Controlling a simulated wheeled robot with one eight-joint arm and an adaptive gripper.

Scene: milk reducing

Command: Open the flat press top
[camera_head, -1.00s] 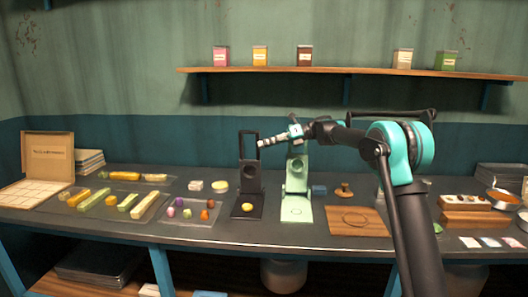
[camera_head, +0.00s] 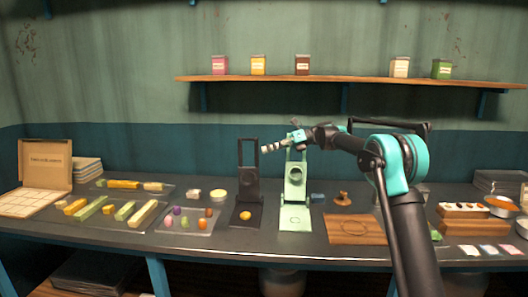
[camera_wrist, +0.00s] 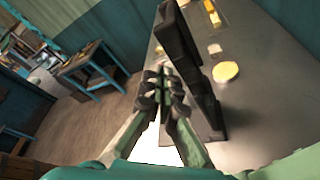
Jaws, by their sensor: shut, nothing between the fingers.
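A pale green press (camera_head: 296,180) stands on the counter with its top raised upright over a flat base marked with a ring. A black press (camera_head: 249,185) is to its left, also with its top upright, and a round yellow piece lies on its base. The task's name does not show which one is the flat press. My gripper (camera_head: 268,148) is shut and empty. It points left, level with the upper part of the green top, its tip in the gap towards the black one. In the wrist view the closed fingers (camera_wrist: 164,92) are beside the black press (camera_wrist: 192,70); contact is unclear.
Trays of coloured bars and balls (camera_head: 187,218) fill the counter's left. A wooden board (camera_head: 355,229), a small stamp (camera_head: 342,198) and a blue block (camera_head: 318,198) are right of the green press. A wall shelf (camera_head: 350,78) with small boxes hangs above.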

